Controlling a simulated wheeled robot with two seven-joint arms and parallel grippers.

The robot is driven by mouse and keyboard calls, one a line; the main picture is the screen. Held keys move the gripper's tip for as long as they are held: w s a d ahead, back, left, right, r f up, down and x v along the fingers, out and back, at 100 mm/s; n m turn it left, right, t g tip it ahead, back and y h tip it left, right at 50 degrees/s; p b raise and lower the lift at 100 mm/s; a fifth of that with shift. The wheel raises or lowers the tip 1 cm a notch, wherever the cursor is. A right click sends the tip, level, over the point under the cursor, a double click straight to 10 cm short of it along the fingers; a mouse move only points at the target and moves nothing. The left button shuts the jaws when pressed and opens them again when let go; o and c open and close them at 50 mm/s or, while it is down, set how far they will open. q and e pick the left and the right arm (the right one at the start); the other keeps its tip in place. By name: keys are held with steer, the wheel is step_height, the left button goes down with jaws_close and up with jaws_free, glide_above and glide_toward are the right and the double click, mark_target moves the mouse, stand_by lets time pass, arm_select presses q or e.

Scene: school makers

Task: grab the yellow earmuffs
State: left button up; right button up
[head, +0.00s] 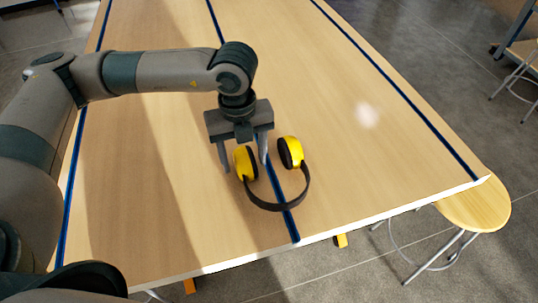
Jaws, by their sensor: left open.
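The yellow earmuffs (246,162) lie on the wooden table, near its front edge. Their two yellow cups point away from me and the black headband curves toward me. My left gripper (244,160) points down over the left cup, with one finger on each side of that cup. The fingers are apart, and I cannot tell whether they touch the cup. The right cup stands clear of the fingers. My right gripper is not in view.
The table (370,140) has dark blue stripes along it and is otherwise bare. Its front edge lies just below the headband. A round wooden stool (480,205) stands at the right corner. Another stool (524,52) is at the upper right.

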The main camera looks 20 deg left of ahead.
arm_select(q)
steer(key=shift+w+f+p, duration=0.15)
steer(key=shift+f+p, duration=0.2)
steer(key=shift+f, duration=1.1)
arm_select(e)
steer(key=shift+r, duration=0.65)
arm_select(q)
steer(key=c, duration=1.3)
steer(key=shift+r, duration=0.15)
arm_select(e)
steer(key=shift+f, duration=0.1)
